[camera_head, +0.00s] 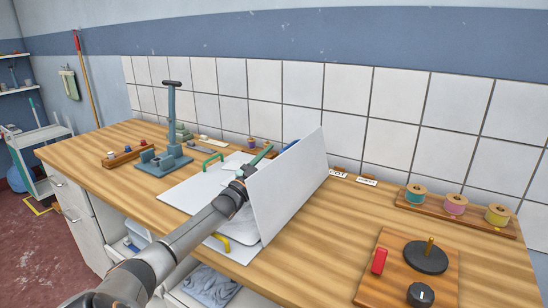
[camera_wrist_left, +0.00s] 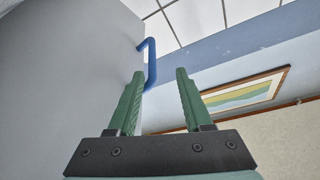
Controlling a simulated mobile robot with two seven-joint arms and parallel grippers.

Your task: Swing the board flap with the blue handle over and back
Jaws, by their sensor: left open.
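A white board (camera_head: 190,193) lies on the wooden worktop. One white flap (camera_head: 290,185) stands raised and tilted on its right side. The blue handle (camera_head: 290,145) shows just past the flap's upper edge in the head view. In the left wrist view, the blue handle (camera_wrist_left: 152,62) sticks out from the flap's edge (camera_wrist_left: 75,75). My left gripper (camera_head: 265,154) is open beside the flap's upper left edge. In the left wrist view its green fingers (camera_wrist_left: 159,71) stand either side of the handle's line; I cannot tell whether they touch it. My right gripper is not in view.
Green (camera_head: 212,160) and yellow (camera_head: 222,243) handles sit on the board's edges. A blue-grey stand (camera_head: 170,125) is behind left. A spool rack (camera_head: 455,208) and a knob panel (camera_head: 405,270) are on the right. The tiled wall (camera_head: 345,125) stands behind.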

